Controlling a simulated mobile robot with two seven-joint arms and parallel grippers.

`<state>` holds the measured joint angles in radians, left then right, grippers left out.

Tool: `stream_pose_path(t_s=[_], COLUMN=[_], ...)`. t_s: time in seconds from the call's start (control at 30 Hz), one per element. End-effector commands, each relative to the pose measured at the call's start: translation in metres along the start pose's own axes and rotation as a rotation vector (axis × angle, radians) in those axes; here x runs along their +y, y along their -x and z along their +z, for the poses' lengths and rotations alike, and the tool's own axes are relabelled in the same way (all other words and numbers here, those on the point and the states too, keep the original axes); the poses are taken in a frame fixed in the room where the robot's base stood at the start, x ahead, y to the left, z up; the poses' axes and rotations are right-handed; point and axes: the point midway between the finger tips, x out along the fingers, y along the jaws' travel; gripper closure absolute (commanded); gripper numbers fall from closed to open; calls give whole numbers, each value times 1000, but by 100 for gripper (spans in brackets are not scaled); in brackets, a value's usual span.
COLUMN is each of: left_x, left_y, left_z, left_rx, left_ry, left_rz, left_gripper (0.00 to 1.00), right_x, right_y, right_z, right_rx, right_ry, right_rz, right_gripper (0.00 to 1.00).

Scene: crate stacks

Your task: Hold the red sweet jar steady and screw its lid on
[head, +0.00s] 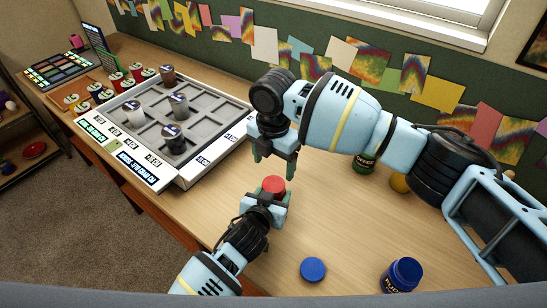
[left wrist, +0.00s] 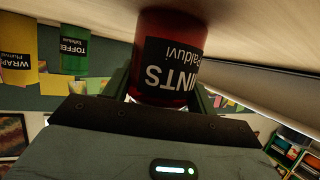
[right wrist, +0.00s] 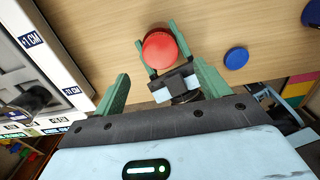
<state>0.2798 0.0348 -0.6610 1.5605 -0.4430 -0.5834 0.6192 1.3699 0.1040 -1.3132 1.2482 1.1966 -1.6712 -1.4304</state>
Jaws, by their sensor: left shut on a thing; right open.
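The red sweet jar (head: 273,184) stands upright on the wooden table, and its dark label shows upside down in the left wrist view (left wrist: 172,70). My left gripper (head: 268,198) is shut around the jar's side. In the right wrist view a smooth red round top (right wrist: 160,47) faces up, which looks like the lid on the jar. I cannot tell whether it is screwed tight. My right gripper (head: 274,160) is open and empty above the jar, apart from it. Its two green fingers also show in the right wrist view (right wrist: 163,75).
A blue lid (head: 312,269) lies flat on the table, near a blue jar (head: 402,275). A green jar (head: 363,166) and a yellow thing (head: 399,183) stand behind my right arm. A grey compartment tray (head: 190,165) with several small pots is to the left.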

Motion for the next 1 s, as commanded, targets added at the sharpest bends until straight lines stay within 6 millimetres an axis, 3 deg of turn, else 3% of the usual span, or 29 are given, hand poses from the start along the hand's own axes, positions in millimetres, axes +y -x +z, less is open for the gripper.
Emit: stream_pose_path(t_s=[0.3,0.5,0.9,1.0], left_x=[0,0,0,0], left_y=[0,0,0,0], left_z=[0,0,0,0], left_rx=[-1,-1,-1,-1], left_ry=[0,0,0,0], left_rz=[1,1,1,1], left_gripper=[100,100,100,100], right_x=[-1,0,0,0], right_y=[-46,-65,-70,-70], right_z=[0,0,0,0], right_rx=[1,1,0,0], right_ry=[-1,-1,-1,-1], right_rz=[-2,-1,1,0], right_gripper=[25,25,25,38])
